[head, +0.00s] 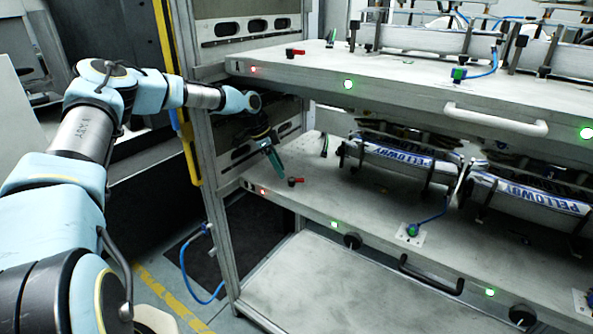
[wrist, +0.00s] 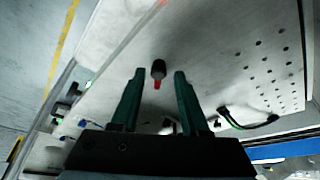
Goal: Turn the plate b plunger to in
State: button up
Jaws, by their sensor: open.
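A small plunger with a red end and a black end (head: 295,181) lies on the lower plate (head: 330,205), near its left end. It also shows in the wrist view (wrist: 157,73), between the fingertips and apart from both. My gripper (head: 276,170) is open and empty, its dark green fingers pointing down just left of the plunger in the head view. A similar red plunger (head: 295,52) sits on the upper plate (head: 400,85). I cannot read which plate is b.
A grey frame post (head: 205,150) stands left of the plates. Blue-and-white labelled magazines (head: 405,158) stand to the right on the lower plate. A black handle (head: 430,277) is on its front edge.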

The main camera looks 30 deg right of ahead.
aim_at(299, 179)
jog(key=d, duration=0.1)
jog(key=s+d+p, duration=0.1)
jog(key=d, duration=0.1)
jog(key=s+d, duration=0.1)
jog(key=shift+d+f, duration=0.1)
jog(key=shift+d, duration=0.1)
jog(key=shift+p+x, duration=0.7)
jog(key=shift+x, duration=0.2)
jog(key=shift+d+f, duration=0.1)
jog(key=shift+f, duration=0.4)
jog(key=shift+c, duration=0.2)
grip_shut()
